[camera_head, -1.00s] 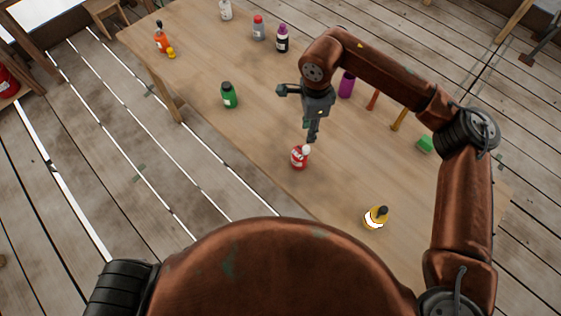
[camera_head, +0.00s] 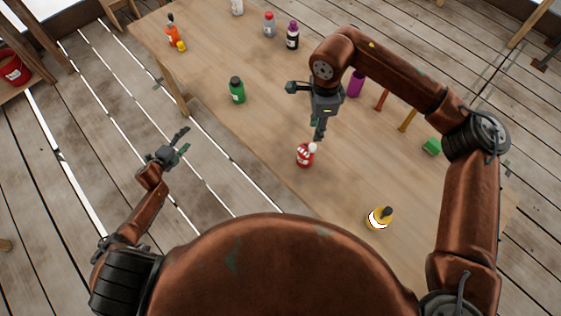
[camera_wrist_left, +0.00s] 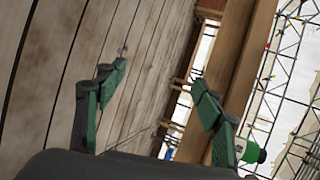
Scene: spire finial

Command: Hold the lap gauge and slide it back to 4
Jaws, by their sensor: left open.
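I cannot pick out a lap gauge or its marks in either view. My left gripper (camera_head: 181,141) is out over the plank floor, left of the table, with its fingers spread and nothing between them. Its two green fingers also show apart in the left wrist view (camera_wrist_left: 160,82). My right gripper (camera_head: 319,130) points down over the table, just above a red bottle with a white cap (camera_head: 305,156). Whether its fingers are apart is too small to tell.
The wooden table (camera_head: 265,130) holds a green bottle (camera_head: 237,90), a yellow bottle (camera_head: 379,219), a purple bottle (camera_head: 355,84), a green block (camera_head: 431,147), a red peg (camera_head: 382,99) and an orange peg (camera_head: 407,120). More bottles stand at its far end.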

